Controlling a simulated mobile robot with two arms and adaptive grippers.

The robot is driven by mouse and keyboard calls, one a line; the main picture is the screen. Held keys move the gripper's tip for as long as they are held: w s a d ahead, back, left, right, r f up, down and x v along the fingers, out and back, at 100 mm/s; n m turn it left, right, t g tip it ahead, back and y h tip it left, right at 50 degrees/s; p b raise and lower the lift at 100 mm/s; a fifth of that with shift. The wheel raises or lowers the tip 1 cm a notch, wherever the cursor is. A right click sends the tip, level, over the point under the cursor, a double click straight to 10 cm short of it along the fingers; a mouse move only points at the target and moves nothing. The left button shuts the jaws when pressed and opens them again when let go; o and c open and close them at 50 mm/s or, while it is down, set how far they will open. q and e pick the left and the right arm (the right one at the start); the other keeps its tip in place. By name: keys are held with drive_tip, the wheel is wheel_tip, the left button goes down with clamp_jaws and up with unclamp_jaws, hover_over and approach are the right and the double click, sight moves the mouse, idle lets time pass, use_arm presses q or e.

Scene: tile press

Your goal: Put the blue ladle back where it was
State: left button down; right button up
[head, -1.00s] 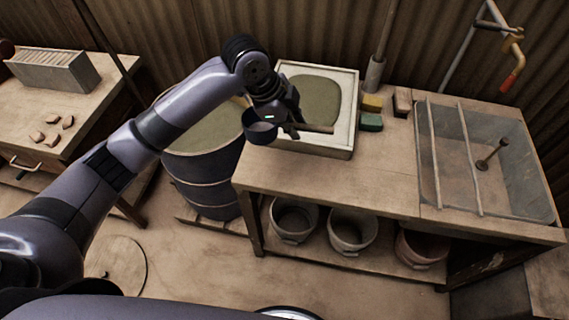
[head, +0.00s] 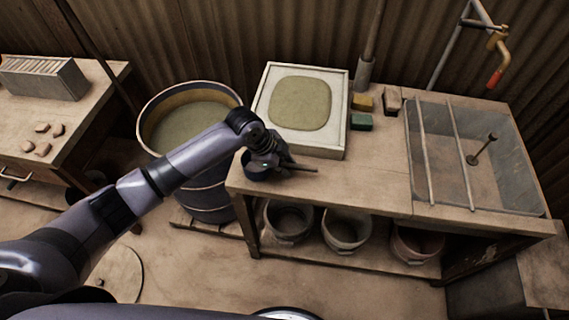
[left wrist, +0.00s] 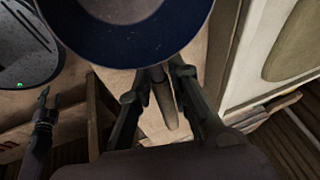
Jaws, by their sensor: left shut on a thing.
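The blue ladle (head: 257,168) is held near the front left corner of the bench. Its dark blue bowl (left wrist: 133,57) fills the top of the left wrist view, seen with a pale inside. My left gripper (head: 285,165) is shut on its handle (head: 303,168), which points right, low over the bench top; I cannot tell whether it touches. The fingers (left wrist: 158,88) close around the handle in the left wrist view. What looks like my right gripper (left wrist: 44,112) shows small at the left there; its jaws are unclear.
A white-framed tray (head: 342,128) of greenish slurry stands behind the gripper. An open barrel (head: 211,203) stands left of the bench (head: 370,185). A green block (head: 361,122) and a yellow block (head: 363,102) lie right of the tray. Buckets (head: 346,236) stand beneath. The bench middle is clear.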

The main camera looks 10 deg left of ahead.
use_arm(q)
drive_tip(key=shift+f, duration=0.1)
drive_tip(key=c, duration=1.5)
unclamp_jaws()
drive_tip(key=v, duration=1.2)
drive_tip(key=shift+r, duration=0.2)
